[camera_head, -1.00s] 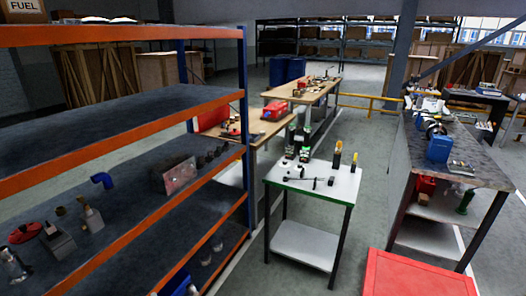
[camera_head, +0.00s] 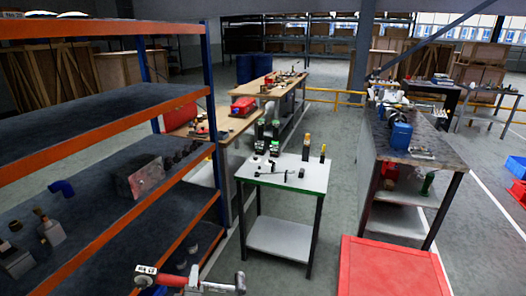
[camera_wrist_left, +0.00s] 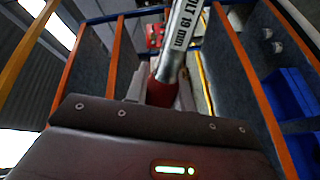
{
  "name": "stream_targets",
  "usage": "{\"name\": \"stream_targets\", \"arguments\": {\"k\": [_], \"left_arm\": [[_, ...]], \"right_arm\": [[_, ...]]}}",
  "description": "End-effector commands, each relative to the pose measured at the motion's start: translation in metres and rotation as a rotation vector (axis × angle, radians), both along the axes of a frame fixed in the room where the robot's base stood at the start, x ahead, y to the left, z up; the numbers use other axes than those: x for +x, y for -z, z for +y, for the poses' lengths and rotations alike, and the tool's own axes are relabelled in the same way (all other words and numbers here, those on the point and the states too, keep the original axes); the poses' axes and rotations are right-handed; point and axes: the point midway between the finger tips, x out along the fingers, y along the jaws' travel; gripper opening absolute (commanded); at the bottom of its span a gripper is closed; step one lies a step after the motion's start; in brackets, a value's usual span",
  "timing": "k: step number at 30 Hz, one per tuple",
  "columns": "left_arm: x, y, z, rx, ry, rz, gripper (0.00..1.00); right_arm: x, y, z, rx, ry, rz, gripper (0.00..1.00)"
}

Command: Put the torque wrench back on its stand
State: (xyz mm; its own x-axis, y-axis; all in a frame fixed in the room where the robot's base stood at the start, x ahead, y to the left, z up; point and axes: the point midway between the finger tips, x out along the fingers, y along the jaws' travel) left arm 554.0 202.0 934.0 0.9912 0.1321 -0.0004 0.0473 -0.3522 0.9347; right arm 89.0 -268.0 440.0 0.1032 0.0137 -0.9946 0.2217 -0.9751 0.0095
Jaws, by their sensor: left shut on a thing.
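My left gripper (camera_head: 192,287) is at the bottom of the head view, shut on a tool with red and silver parts, which I take as the torque wrench (camera_head: 172,280). It lies roughly level across the gripper, with a metal head at its right end. In the left wrist view the torque wrench (camera_wrist_left: 182,40) shows a silver shaft with a label ending in "LT 19 mm" and a red part at the jaws. My right gripper is not in view.
A blue and orange shelf rack (camera_head: 213,120) stands close on the left. A red box top (camera_head: 390,270) is at the lower right. A grey workbench (camera_head: 435,158) stands at the right. Floor is clear between the white table and the red box.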

Motion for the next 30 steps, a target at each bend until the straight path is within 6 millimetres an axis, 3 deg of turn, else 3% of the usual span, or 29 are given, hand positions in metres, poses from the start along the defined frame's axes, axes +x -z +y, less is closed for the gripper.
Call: {"name": "stream_targets", "arguments": {"k": [3,9,15,19,30], "left_arm": [[-0.011,-0.046,-0.016,-0.011,0.057,-0.009,0.0],[-0.038,-0.112,-0.026,-0.013,0.114,-0.007,0.0],[-0.061,-0.151,-0.021,-0.011,0.138,-0.004,0.0],[-0.072,-0.153,-0.015,-0.004,0.133,0.001,0.0],[-0.074,-0.145,-0.014,-0.001,0.131,-0.001,0.0]], "right_arm": [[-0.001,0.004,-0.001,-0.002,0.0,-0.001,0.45],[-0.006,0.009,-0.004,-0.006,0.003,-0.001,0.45],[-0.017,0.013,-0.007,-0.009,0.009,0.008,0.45],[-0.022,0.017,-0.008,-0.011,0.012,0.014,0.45],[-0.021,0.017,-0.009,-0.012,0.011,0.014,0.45]]}}
